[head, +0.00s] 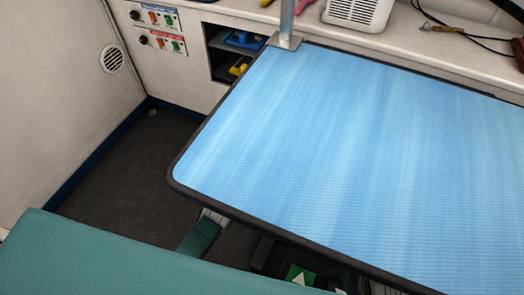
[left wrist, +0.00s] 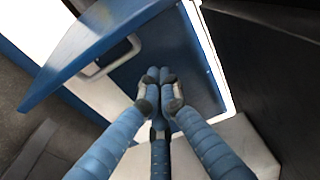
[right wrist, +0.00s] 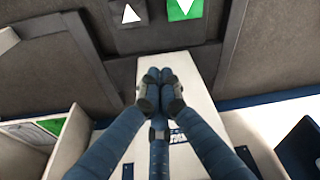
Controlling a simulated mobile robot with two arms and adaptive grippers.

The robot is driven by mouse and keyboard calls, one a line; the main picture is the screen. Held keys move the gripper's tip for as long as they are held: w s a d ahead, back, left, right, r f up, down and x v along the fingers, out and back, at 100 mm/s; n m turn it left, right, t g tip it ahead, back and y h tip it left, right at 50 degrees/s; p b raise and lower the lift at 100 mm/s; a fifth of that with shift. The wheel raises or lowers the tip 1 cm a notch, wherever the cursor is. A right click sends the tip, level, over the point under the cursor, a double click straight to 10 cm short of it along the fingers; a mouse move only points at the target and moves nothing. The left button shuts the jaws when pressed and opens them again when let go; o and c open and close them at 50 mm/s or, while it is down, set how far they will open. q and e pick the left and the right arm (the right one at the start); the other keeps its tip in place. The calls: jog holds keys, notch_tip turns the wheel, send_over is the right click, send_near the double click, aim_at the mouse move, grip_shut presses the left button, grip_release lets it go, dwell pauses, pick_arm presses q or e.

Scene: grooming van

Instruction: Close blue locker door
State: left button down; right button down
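In the left wrist view a blue door-like panel (left wrist: 105,38) juts out at the upper left, with a pale grey handle (left wrist: 108,62) beside it. Behind it is a blue surface (left wrist: 200,75) edged by a white frame (left wrist: 208,45); I cannot tell whether this is the locker's inside. My left gripper (left wrist: 160,78) has its blue fingers together with nothing seen between them, in front of the blue surface and right of the handle. My right gripper (right wrist: 160,78) is also shut and empty, over a white surface. Neither gripper shows in the head view, nor does the blue locker door.
A table with a light blue top (head: 340,150) fills the right of the head view. A teal padded surface (head: 110,262) lies at the lower left. Green and black signs with triangles (right wrist: 185,8) show in the right wrist view.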

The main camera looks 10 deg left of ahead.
pick_arm(q)
jog(key=shift+w+a, duration=0.25)
jog(key=shift+a, duration=0.35)
jog(key=shift+w+a, duration=0.3)
jog(key=shift+a, duration=0.3)
jog(key=shift+w+a, duration=0.25)
jog(key=shift+a, duration=0.35)
pick_arm(e)
jog(key=shift+r, duration=0.8)
